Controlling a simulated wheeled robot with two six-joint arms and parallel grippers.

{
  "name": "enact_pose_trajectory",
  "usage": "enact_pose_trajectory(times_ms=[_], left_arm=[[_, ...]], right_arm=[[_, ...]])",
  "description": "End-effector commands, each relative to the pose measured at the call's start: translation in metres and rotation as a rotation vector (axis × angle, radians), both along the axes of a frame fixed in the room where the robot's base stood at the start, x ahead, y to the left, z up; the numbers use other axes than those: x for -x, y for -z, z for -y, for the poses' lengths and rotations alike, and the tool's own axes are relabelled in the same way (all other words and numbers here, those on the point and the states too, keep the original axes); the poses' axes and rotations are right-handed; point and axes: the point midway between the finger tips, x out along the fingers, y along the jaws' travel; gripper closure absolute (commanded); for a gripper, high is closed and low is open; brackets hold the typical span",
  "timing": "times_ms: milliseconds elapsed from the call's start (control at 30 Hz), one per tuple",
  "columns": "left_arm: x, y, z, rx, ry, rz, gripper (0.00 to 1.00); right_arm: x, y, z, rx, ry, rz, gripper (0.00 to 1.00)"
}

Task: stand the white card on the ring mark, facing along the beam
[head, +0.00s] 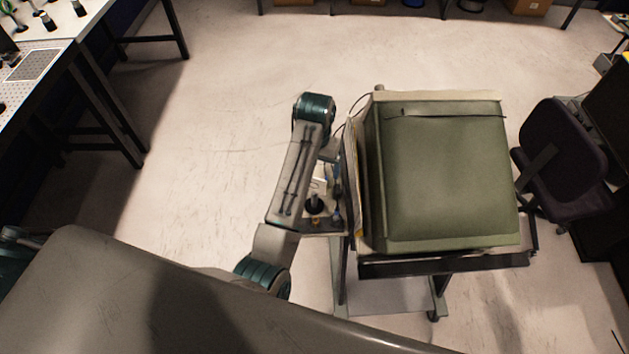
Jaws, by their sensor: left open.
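My left arm reaches in from the lower left and bends over at its teal joint beside the green box. My left gripper (329,160) is mostly hidden behind that arm, at the left side of the box; it is open, and its fingertips are hard to make out. A small pale piece (320,182) shows below it, among small parts; I cannot tell whether it is the white card. The ring mark and the beam cannot be made out. My right gripper is out of view.
The green padded box (445,170) stands on a wheeled cart (450,262) close to my left arm. Small dark parts (314,204) stand on a narrow ledge at its left. A chair (562,155) is at the right, a bench (45,60) at the upper left. The floor between is clear.

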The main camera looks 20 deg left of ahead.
Motion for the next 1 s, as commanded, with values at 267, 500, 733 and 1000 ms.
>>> enact_pose_trajectory(times_ms=[267, 500, 733, 1000], left_arm=[[0.0, 0.026, 0.0, -0.007, -0.002, -0.026, 0.11], [-0.001, 0.05, 0.0, -0.005, -0.003, -0.021, 0.11], [0.0, 0.073, -0.005, -0.007, -0.002, -0.024, 0.11], [-0.001, 0.102, -0.005, -0.004, -0.002, -0.019, 0.11]], right_arm=[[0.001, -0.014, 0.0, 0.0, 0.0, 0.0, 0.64], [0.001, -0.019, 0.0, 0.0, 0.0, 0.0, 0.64], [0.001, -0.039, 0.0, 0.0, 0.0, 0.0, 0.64], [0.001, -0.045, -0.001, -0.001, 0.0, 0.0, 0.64]])
